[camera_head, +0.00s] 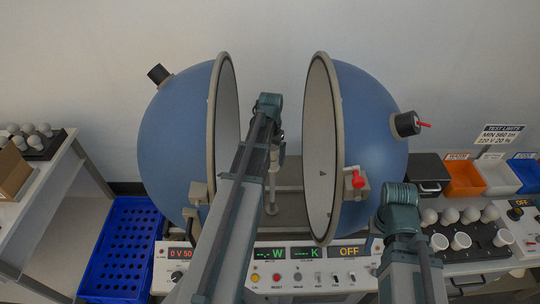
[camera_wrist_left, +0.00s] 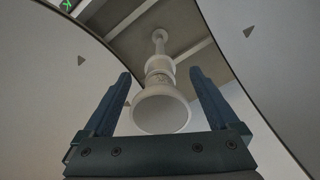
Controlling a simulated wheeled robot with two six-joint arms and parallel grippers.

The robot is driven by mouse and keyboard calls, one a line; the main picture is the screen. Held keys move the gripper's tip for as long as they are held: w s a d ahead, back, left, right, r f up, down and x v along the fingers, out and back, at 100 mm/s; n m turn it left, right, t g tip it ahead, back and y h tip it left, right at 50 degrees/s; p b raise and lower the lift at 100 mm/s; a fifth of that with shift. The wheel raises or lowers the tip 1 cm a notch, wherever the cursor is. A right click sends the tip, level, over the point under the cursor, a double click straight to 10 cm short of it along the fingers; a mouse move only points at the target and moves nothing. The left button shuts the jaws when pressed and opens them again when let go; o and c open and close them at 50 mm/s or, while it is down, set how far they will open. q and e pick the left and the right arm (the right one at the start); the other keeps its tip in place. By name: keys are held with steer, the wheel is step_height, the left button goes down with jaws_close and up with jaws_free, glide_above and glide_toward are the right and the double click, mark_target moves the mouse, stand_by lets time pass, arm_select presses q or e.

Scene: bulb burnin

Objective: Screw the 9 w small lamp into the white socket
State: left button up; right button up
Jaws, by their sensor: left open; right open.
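Between the two open halves of a blue sphere, a thin pale post (camera_head: 271,190) stands upright. In the left wrist view a white flared piece (camera_wrist_left: 160,108), which looks like a lamp with its wide end toward the camera, sits in line with the socket and post (camera_wrist_left: 159,45). My left gripper (camera_wrist_left: 160,100) is open, one finger on either side of that piece, with gaps visible. In the head view my left gripper (camera_head: 277,145) is beside the post top and hides it. My right gripper (camera_head: 401,197) is by the right half, fingers hard to make out.
The left half (camera_head: 180,125) and right half (camera_head: 370,120) flank my left arm closely. A control panel (camera_head: 270,270) runs along the front. A black tray (camera_head: 478,250) with several lamps is at right, an orange bin (camera_head: 464,179) behind. A blue crate (camera_head: 124,250) stands left.

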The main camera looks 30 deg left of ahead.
arm_select(q)
steer(key=n, duration=0.5)
steer(key=shift+w+d, duration=0.25)
steer(key=shift+w, duration=0.05)
steer(key=n, duration=0.5)
steer(key=shift+w+d+n, duration=0.2)
steer(key=shift+n, duration=0.1)
steer(key=n, duration=0.5)
steer(key=shift+w+d, duration=0.15)
steer(key=shift+w, duration=0.1)
steer(key=n, duration=0.6)
steer(key=shift+w+d+n, duration=0.25)
steer(key=shift+w+n, duration=0.05)
steer(key=shift+n, duration=0.1)
